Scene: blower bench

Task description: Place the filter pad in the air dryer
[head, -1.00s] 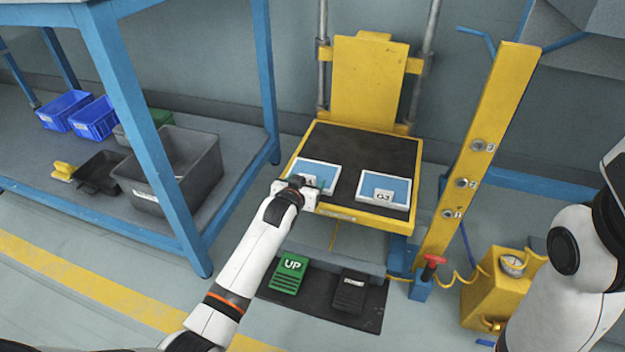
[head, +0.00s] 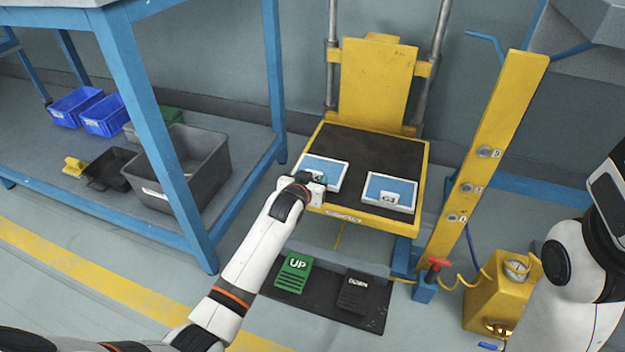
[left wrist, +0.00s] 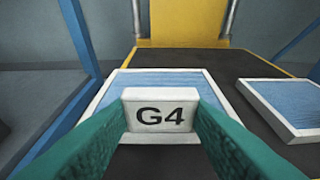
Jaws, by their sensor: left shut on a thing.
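Two filter pads with white frames and blue faces are at the yellow lift table (head: 372,222). The left pad, marked G4 (head: 326,170), is at the table's front left. Its white label tab (left wrist: 162,112) is between the green fingers of my left gripper (head: 314,181), which is shut on it. I cannot tell whether this pad still touches the black top. The other pad, marked G3 (head: 390,185), lies at the front right, and its edge also shows in the left wrist view (left wrist: 290,105). I cannot pick out the air dryer. My right arm shows at the right edge, its gripper out of frame.
A blue-framed bench (head: 168,190) stands at left, with a grey bin (head: 205,175) and blue bins (head: 75,105) on its lower shelf. UP (head: 293,275) and DOWN (head: 353,293) pedals lie in front of the lift. A yellow numbered post (head: 500,130) stands right of it.

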